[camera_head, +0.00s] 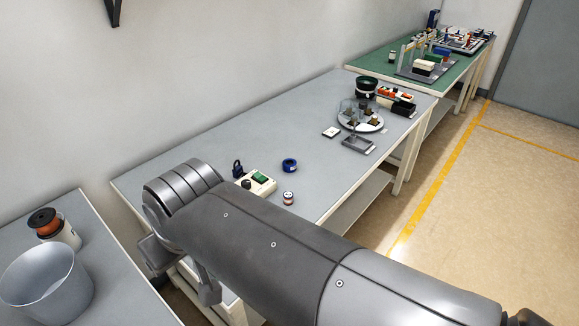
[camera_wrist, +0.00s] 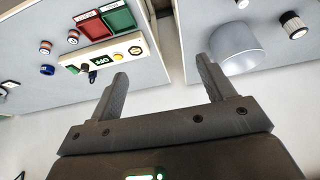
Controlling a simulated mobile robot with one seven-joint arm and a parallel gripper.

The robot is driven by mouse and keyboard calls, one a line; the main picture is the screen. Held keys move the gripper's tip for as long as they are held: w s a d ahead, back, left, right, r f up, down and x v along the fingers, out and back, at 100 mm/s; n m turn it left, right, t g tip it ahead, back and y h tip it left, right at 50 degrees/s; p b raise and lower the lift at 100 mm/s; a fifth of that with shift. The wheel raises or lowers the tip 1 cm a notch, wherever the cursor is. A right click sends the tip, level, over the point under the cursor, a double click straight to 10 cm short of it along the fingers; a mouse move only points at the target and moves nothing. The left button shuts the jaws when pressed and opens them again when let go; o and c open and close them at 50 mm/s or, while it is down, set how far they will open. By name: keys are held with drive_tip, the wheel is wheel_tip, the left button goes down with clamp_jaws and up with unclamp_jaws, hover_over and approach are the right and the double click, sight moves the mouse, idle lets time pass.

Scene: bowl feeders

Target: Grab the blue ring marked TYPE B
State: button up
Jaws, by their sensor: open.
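A blue ring (camera_head: 289,165) lies on the grey table, just behind and right of the switch box. The ring is well outside the fingers, to the left in the wrist view. In the head view my arm fills the foreground and my fingertips cannot be made out.
The switch box (camera_head: 258,183), a padlock (camera_head: 238,168) and a red-and-white spool (camera_head: 288,198) stand near the ring. A red tray (camera_wrist: 94,26) and a green tray (camera_wrist: 119,16) show in the wrist view. A metal bowl (camera_head: 45,287) stands on the left table.

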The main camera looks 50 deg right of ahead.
drive_tip(key=w+d+r+m, duration=0.2)
drive_tip(key=w+d+m, duration=0.1)
drive_tip(key=w+d, duration=0.85)
drive_tip(key=m+g+h, duration=0.3)
drive_tip(key=m+h, duration=0.1)
drive_tip(key=m, duration=0.4)
hover_over(289, 163)
drive_tip(key=s+a, duration=0.2)
drive_tip(key=f, duration=2.4)
drive_tip(key=shift+w+f, duration=0.2)
drive_tip(key=shift+f, duration=0.1)
drive_tip(key=shift+a+x, duration=0.2)
drive_tip(key=shift+x, duration=2.95)
